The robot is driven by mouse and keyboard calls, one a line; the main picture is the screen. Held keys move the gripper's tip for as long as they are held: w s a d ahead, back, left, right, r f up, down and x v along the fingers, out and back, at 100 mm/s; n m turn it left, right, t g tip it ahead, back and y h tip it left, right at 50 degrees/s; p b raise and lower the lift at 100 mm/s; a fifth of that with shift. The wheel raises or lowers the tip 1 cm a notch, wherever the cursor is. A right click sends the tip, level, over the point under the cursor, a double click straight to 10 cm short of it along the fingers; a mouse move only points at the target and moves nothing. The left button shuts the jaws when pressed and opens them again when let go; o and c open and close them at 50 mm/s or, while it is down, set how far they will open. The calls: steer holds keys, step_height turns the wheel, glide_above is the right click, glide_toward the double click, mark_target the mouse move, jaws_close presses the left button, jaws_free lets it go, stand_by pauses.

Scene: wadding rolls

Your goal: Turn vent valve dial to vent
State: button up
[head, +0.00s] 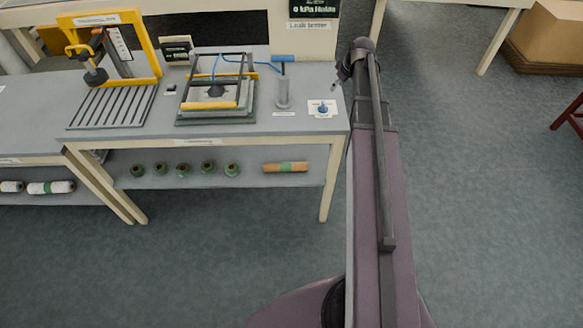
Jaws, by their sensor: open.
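A small blue dial (323,107), which looks like the vent valve dial, sits on a white plate (332,113) at the right end of the grey bench top. Its pointer direction and the plate's lettering are too small to read. My gripper (335,86) is beside the end of my arm, above and slightly right of the dial in the picture. It is open, and nothing shows between its fingers. It looks apart from the dial, but I cannot tell the height between them.
Left of the dial stand a blue-handled hand pump (283,85) and a yellow-clamped chamber (215,95) joined by blue tubing. A yellow press frame (150,45) stands farther left.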

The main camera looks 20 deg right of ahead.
steer(key=s+a+f+m+g+b, duration=0.2)
steer(key=s+a+f+b, duration=0.6)
steer(key=a+f+b, duration=0.1)
steer(key=s+a+f+m+g+h+b, duration=0.1)
steer(key=s+a+f+m+b, duration=0.1)
steer(key=s+a+f+b, duration=0.7)
steer(key=a+f, duration=0.1)
steer(key=a, duration=0.3)
steer(key=shift+a+f+g+b, duration=0.25)
steer(key=shift+f+g+b, duration=0.1)
steer(key=shift+g, duration=0.05)
stand_by(0.3)
steer(key=shift+m+h, duration=0.4)
steer(key=shift+s+a, duration=0.6)
steer(key=shift+s, duration=0.4)
steer(key=shift+s+a, duration=0.6)
steer(key=shift+s, duration=0.35)
steer(key=shift+o, duration=0.3)
